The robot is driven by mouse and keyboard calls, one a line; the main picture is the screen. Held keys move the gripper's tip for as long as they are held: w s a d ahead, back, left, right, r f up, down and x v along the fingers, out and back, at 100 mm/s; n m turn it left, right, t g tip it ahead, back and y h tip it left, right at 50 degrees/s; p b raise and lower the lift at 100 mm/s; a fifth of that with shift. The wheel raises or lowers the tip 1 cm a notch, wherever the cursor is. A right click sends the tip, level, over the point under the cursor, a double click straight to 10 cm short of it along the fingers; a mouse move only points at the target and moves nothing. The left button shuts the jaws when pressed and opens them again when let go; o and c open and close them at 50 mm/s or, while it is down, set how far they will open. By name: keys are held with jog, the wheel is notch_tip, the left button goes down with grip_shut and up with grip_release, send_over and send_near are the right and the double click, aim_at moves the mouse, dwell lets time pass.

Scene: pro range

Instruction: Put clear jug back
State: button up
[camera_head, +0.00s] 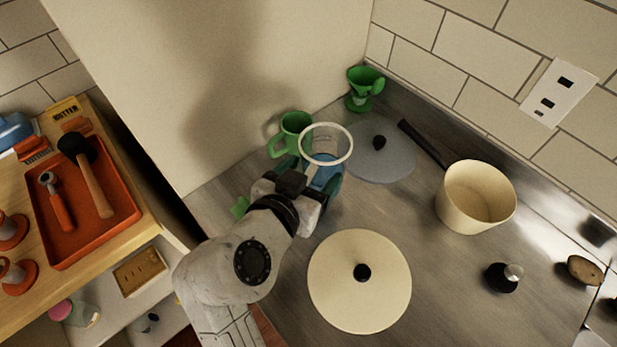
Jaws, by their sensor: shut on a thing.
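The clear jug (326,143) has a pale round rim and a see-through body. It is upright, near the corner where the pale side wall meets the steel counter. My gripper (312,180) is shut on the clear jug at its near side. The gripper's fingers are partly hidden behind my wrist and the jug. I cannot tell whether the jug's base touches the counter.
A green mug (291,134) is close to the jug's left. A green cup (364,88) stands behind. A glass lid (382,152) lies to its right. A cream pot (474,197) and cream lid (359,283) are nearby. An orange tray (82,225) is left.

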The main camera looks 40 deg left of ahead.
notch_tip(320, 180, down, 6)
jog(key=w+a+p, duration=0.1)
jog(key=shift+w+a+r, duration=0.15)
jog(key=shift+a, duration=0.25)
jog(key=o, duration=1.6)
jog(key=shift+o, duration=0.2)
